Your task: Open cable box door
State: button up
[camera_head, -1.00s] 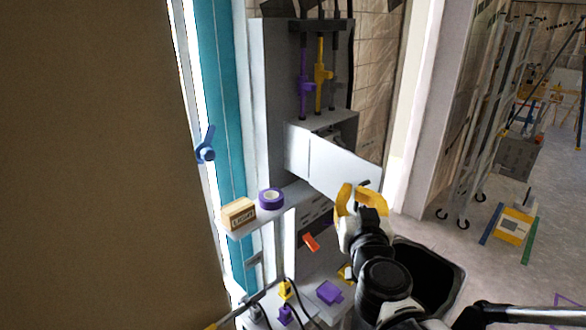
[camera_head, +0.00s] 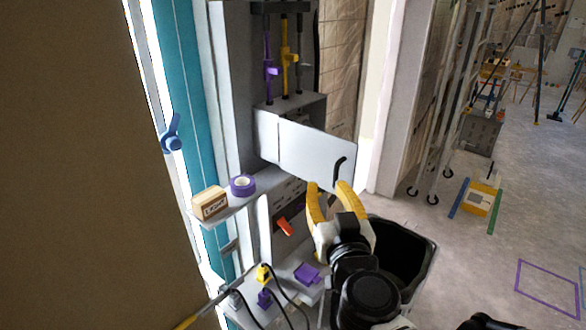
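The cable box (camera_head: 291,103) is a grey-white box on the wall unit. Its white door (camera_head: 312,152) stands swung out from the box, its free edge to the right, with a gap and dark interior showing above it. A black curved handle (camera_head: 339,170) is near the door's free edge. My gripper (camera_head: 329,187) has two yellow fingers spread apart with nothing visible between them. It is just below the handle and the door's lower edge. I cannot tell whether a fingertip touches the door.
A shelf (camera_head: 262,186) left of the door holds a wooden block (camera_head: 209,203) and a purple tape roll (camera_head: 243,186). A black bin (camera_head: 411,250) stands beside my arm. Purple and yellow plugs lie lower down.

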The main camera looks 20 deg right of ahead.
jog(key=shift+s+a, duration=0.1)
jog(key=shift+s, duration=0.35)
